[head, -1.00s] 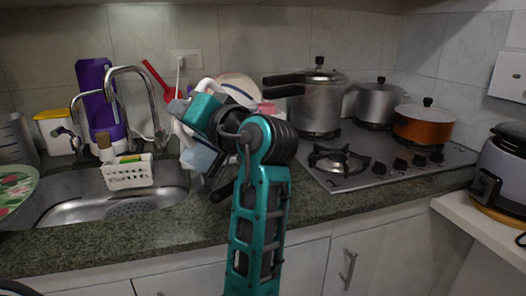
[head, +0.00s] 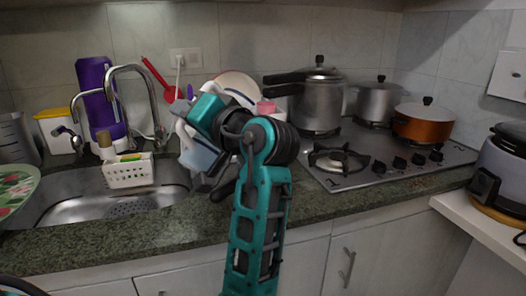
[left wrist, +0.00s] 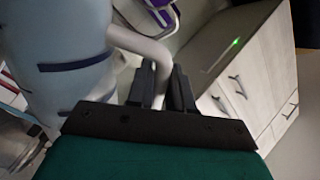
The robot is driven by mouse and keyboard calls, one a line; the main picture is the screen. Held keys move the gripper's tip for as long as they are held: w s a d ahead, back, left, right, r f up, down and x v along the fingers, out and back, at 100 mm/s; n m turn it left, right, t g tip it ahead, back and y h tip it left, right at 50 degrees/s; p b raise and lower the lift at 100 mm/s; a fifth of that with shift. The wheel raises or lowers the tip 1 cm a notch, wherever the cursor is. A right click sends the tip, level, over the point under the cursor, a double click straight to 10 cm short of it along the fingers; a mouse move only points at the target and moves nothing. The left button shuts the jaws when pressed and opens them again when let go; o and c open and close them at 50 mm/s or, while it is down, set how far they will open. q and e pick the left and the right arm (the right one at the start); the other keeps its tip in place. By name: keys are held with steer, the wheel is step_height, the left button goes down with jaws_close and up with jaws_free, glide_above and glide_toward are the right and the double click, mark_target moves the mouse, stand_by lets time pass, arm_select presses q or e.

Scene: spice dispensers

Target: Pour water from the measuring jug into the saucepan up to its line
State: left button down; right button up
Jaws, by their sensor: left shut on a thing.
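My left gripper (head: 200,118) is shut on the pale handle (left wrist: 150,52) of the measuring jug. The jug (head: 199,155) is pale blue with dark blue bands. It is tilted beside my wrist, over the counter right of the sink. In the left wrist view the jug (left wrist: 75,70) fills the left side, and the fingers (left wrist: 163,85) close around its handle. My wrist hides much of the jug in the head view. I cannot see its water level. I cannot make out the saucepan or its line for certain; a dark handle-like shape (head: 222,190) shows below the gripper. My right gripper is out of view.
The sink (head: 110,207) with a tall tap (head: 158,110) and white basket (head: 127,172) is at left. A pressure cooker (head: 318,105), steel pot (head: 378,103) and orange lidded pot (head: 424,125) stand on the hob (head: 385,175). A plate (head: 240,82) stands behind my gripper.

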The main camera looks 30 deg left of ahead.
arm_select(q)
steer(key=shift+w+f+m+p, duration=0.15)
steer(key=shift+w+m+p, duration=0.2)
steer(key=shift+m, duration=0.25)
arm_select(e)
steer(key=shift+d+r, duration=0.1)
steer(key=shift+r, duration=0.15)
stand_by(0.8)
arm_select(q)
steer(key=shift+w+d+f+m, duration=0.1)
steer(key=shift+m, duration=0.2)
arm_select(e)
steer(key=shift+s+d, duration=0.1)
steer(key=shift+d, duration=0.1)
arm_select(q)
steer(key=shift+w+f+m, duration=0.15)
steer(key=shift+w+m, duration=0.05)
steer(key=shift+m, duration=0.1)
stand_by(1.1)
steer(key=shift+w+p, duration=0.1)
steer(key=shift+p, duration=0.25)
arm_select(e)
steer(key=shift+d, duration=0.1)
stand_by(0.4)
